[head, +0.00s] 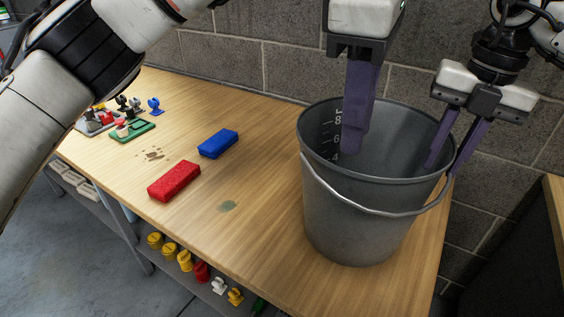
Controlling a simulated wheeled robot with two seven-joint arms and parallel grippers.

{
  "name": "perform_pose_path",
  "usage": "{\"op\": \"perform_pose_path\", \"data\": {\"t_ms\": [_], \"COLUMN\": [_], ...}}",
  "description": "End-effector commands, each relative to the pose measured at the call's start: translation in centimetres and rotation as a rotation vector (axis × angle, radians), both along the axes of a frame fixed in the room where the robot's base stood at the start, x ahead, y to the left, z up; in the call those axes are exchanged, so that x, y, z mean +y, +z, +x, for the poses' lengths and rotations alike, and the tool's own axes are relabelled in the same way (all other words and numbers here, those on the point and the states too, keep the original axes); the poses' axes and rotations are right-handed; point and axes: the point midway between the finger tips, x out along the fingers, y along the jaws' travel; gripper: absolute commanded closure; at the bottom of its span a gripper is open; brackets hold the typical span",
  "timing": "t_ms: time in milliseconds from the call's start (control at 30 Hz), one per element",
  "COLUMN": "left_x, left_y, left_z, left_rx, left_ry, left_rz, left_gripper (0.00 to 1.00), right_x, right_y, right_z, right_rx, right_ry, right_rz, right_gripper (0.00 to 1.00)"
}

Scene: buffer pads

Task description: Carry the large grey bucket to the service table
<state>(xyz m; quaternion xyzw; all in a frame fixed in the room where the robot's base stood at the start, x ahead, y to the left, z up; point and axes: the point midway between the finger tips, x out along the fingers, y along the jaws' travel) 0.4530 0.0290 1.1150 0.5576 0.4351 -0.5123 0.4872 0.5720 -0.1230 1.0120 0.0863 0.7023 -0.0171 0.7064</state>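The large grey bucket (350,225) stands upright on the wooden table (255,145), near its right end. Its wire handle hangs down across the front, and scale marks show on the inner wall. My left gripper (352,150) points down over the bucket's opening, its tips seen against the inner wall. Its fingers overlap in this view, so their gap is hidden. My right gripper (443,168) is open, with one finger inside the right rim and the other outside. I cannot tell which surface is the service table.
A red block (174,181) and a blue block (218,144) lie left of the bucket. Small parts in a green tray (132,133) stand further left. A block wall (230,60) runs behind. Another wooden surface (555,215) shows at the right edge.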

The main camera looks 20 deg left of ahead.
Motion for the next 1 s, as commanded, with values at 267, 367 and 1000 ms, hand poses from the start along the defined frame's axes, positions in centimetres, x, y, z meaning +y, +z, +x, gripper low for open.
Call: {"op": "perform_pose_path", "data": {"t_ms": [267, 367, 1000], "left_x": [0.0, 0.0, 0.0], "left_y": [0.0, -0.1, 0.0], "left_z": [0.0, 0.0, 0.0], "left_rx": [0.000, 0.000, 0.000], "left_ry": [0.000, 0.000, 0.000], "left_rz": [0.000, 0.000, 0.000], "left_gripper": [0.78, 0.78, 0.78], "right_x": [-0.5, -0.7, -1.0], "right_y": [6.2, 7.9, 10.0], "right_z": [0.0, -0.1, -0.1], "right_rx": [-0.004, -0.003, -0.001], "right_ry": [0.000, -0.001, 0.001], "right_rz": [0.001, 0.002, 0.000], "right_gripper": [0.78, 0.78, 0.78]}}
